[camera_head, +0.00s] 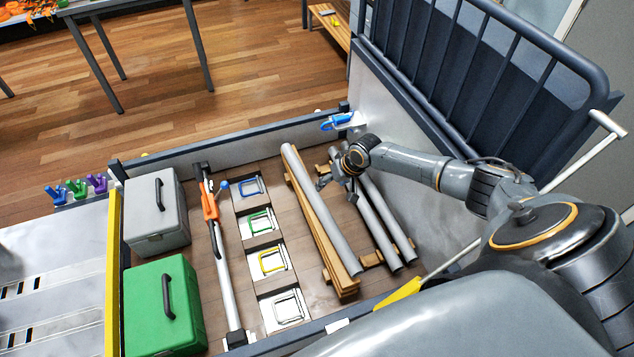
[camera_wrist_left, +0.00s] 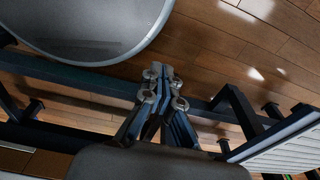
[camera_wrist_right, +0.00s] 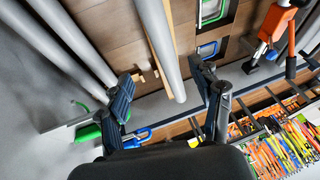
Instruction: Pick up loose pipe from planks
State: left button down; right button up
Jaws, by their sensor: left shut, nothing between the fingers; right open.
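The loose grey pipe (camera_head: 318,208) lies lengthwise along the wooden planks (camera_head: 328,252) in the head view. My right gripper (camera_head: 338,180) is above and just right of the pipe's far half, open and empty. In the right wrist view the pipe (camera_wrist_right: 164,42) runs between the spread fingers of that gripper (camera_wrist_right: 164,73), apart from them, with its far end showing. A strip of the planks (camera_wrist_right: 156,42) shows beside it. My left gripper (camera_wrist_left: 163,78) is shut and empty in the left wrist view, away from the pipe; the head view does not show it.
Two more grey pipes (camera_head: 380,222) lie close on the right, by the grey side wall. Strap frames (camera_head: 262,224), an orange-clamped bar (camera_head: 222,255), a grey case (camera_head: 155,212) and a green case (camera_head: 165,307) stand left. A blue clip (camera_head: 338,121) is on the far edge.

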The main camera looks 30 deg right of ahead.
aim_at(317, 197)
jog(key=b+x, duration=0.7)
jog(key=b, duration=0.2)
jog(key=shift+a+f, duration=0.25)
jog(key=shift+f, duration=0.15)
jog(key=shift+w+f, duration=0.2)
jog(key=shift+f, duration=0.05)
jog(key=shift+w+a+f+b, duration=0.1)
jog(key=shift+f+b, duration=0.3)
jog(key=shift+b, duration=0.4)
jog(key=b+x, duration=0.4)
jog(key=b, duration=0.2)
jog(key=shift+w+f, duration=0.1)
jog(key=shift+f, duration=0.05)
pick_arm(q)
notch_tip(317, 197, down, 17)
jog(key=s+a, duration=0.1)
jog(key=s, duration=0.1)
jog(key=shift+w, duration=0.1)
pick_arm(e)
grip_shut()
